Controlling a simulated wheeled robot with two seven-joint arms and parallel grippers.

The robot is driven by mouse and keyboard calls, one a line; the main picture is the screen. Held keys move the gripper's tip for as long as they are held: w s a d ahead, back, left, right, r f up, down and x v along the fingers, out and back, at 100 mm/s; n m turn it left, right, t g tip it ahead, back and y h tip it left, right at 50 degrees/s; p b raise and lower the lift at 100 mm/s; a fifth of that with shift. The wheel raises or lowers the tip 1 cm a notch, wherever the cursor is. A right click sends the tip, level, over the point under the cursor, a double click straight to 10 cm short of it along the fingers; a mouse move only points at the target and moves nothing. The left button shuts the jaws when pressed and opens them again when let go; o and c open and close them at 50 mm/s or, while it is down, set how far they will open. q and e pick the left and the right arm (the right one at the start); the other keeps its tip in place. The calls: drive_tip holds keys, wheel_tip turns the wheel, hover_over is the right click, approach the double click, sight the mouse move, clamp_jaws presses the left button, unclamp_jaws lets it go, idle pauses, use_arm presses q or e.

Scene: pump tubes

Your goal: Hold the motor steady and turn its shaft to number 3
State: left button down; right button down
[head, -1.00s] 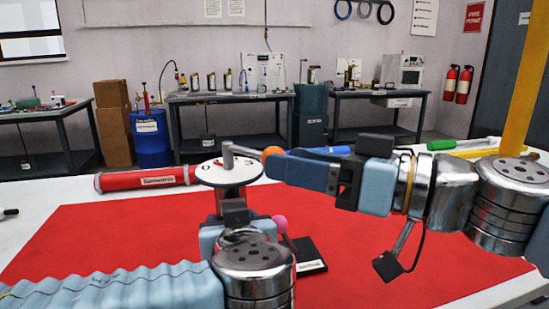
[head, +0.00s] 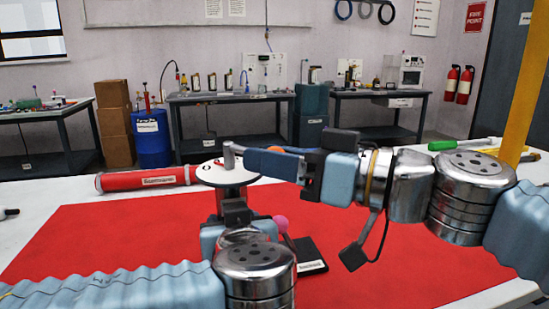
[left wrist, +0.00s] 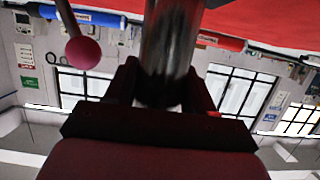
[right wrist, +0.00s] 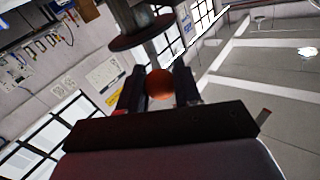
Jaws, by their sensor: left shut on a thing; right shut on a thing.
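My right gripper (head: 252,162) is shut on the arm's orange knob (right wrist: 160,84), level with the shaft top. The head view mostly hides the knob.
A pink ball (head: 280,223) and a dark labelled block (head: 311,256) are right of my left gripper. A red cylinder (head: 145,179) lies behind the mat (head: 90,240). A green-handled tool (head: 452,145) lies at the back right. The mat's left is clear.

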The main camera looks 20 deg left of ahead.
drive_tip(key=shift+s+a+m+t, duration=0.2)
drive_tip(key=shift+s+m+t, duration=0.25)
drive_tip(key=shift+t, duration=0.35)
drive_tip(key=m+t+h, duration=0.1)
drive_tip(key=s+m+t, duration=0.1)
drive_tip(key=t, duration=0.1)
drive_tip(key=shift+a+h, duration=0.35)
drive_tip(key=shift+h, duration=0.05)
drive_tip(key=c, duration=0.8)
unclamp_jaws()
drive_tip(key=shift+d, duration=0.1)
drive_tip(key=v, duration=1.1)
drive_tip(key=shift+s+d, duration=0.25)
drive_tip(key=shift+d, duration=0.05)
